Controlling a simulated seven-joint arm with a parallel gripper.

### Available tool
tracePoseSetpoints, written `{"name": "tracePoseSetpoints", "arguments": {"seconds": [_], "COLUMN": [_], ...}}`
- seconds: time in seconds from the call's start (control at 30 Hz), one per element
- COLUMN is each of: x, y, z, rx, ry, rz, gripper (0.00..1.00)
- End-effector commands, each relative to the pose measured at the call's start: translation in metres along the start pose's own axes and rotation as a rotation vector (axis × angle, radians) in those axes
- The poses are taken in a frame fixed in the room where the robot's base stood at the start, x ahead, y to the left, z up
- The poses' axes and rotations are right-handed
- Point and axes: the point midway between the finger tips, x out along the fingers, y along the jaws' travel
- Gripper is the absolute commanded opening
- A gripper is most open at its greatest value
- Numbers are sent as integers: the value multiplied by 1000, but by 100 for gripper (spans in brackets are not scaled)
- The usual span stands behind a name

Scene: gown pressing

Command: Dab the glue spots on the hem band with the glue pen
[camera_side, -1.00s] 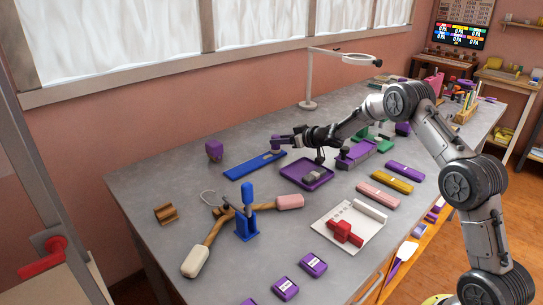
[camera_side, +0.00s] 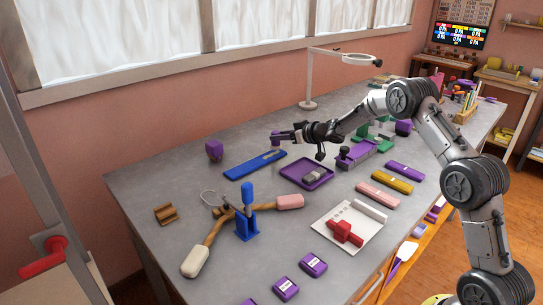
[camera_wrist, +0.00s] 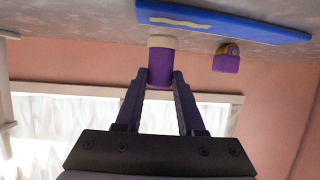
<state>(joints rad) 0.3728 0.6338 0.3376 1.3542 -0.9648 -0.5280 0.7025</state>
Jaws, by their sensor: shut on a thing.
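My gripper (camera_side: 284,137) is shut on a short purple cylinder with a cream end, which I take for the glue pen (camera_side: 276,140). In the wrist view the two dark fingers (camera_wrist: 160,78) grip its purple body, and the cream end (camera_wrist: 162,41) points toward the table. A long blue board (camera_side: 241,170) lies flat on the table below and left of the gripper; it also shows in the wrist view (camera_wrist: 235,27). A pale strip (camera_wrist: 180,21) lies on it, perhaps the hem band. The pen is held above the table, apart from the board. I cannot make out glue spots.
A purple block (camera_side: 214,150) stands left of the board. A purple tray (camera_side: 291,175) with a grey piece lies to its right. A ring lamp (camera_side: 309,80) stands behind.

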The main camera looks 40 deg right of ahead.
Motion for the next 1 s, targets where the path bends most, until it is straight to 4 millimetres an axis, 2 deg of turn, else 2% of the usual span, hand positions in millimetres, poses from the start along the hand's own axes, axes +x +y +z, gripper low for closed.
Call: {"name": "tracePoseSetpoints", "arguments": {"seconds": [0.33,0.73,1.0], "x": [-1,-16,-19], "y": [0,0,0], "z": [-3,-40,-47], "rx": [-2,-2,0], "ry": [2,3,1], "rz": [0,0,-1], "gripper": [0,0,0]}}
